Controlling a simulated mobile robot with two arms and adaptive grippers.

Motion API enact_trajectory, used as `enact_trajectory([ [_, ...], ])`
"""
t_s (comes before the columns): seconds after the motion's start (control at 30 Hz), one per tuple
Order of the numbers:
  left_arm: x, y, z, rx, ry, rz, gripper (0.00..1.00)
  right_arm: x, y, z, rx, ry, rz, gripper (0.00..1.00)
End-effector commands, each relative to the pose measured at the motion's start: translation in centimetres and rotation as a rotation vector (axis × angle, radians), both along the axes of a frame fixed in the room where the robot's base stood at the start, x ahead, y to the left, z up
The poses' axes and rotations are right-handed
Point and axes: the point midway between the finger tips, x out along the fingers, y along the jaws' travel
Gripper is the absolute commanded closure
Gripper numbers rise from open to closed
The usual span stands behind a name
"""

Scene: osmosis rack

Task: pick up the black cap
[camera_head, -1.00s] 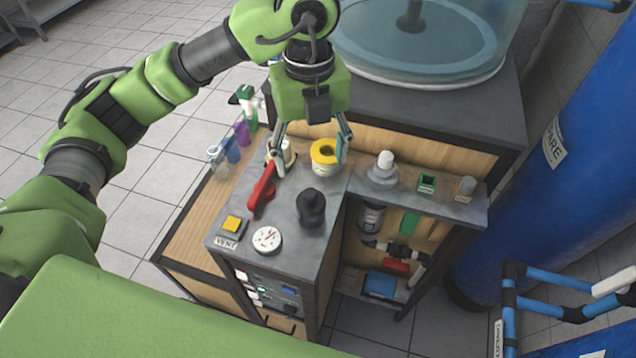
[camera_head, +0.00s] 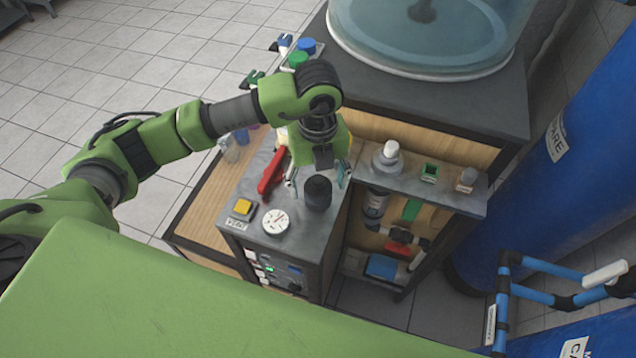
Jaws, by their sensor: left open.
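The black cap (camera_head: 318,194) is a dark round piece standing upright on the grey worktop (camera_head: 296,238), near its right edge. My left gripper (camera_head: 316,180) points down just above and behind it, with its fingers open. One fingertip shows to the left of the cap and the other to its upper right. I cannot tell whether either finger touches the cap. My right gripper is not in view.
A red lever (camera_head: 270,172) lies left of the gripper. A round white gauge (camera_head: 275,221) and a yellow button (camera_head: 242,208) sit in front. A white-topped fitting (camera_head: 388,155) and a green square fitting (camera_head: 430,172) stand on the right ledge.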

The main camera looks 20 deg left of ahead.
Motion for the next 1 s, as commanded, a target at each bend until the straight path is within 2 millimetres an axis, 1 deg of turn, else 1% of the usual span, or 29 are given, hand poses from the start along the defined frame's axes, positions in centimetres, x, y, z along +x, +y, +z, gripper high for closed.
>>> enact_trajectory([
  [0.03,-0.07,-0.02,-0.45,0.0,0.002,0.0,0.36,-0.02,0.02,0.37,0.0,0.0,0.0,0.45],
  [0.13,-0.04,-0.03,-1.07,0.0,0.0,-0.002,0.36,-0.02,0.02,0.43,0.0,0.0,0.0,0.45],
  [0.33,-0.01,-0.05,-1.2,-0.001,-0.001,-0.002,0.36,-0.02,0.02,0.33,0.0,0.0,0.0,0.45],
  [0.37,-0.01,-0.05,-1.19,-0.001,-0.001,-0.002,0.41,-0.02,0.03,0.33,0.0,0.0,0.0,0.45],
  [0.4,0.0,-0.05,-1.19,-0.001,-0.001,-0.002,0.51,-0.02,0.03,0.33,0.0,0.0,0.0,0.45],
  [0.47,0.0,-0.05,-1.18,-0.001,-0.001,-0.002,0.67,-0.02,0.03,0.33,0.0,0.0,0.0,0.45],
  [0.5,0.0,-0.05,-1.17,-0.001,-0.001,-0.002,0.76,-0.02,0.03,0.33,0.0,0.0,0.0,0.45],
  [0.83,0.02,-0.05,-1.11,0.0,-0.001,-0.002,0.76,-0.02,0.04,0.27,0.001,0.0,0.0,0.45],
  [1.0,0.1,-0.08,-0.48,-0.001,-0.003,-0.001,0.76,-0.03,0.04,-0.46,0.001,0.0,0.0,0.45],
])
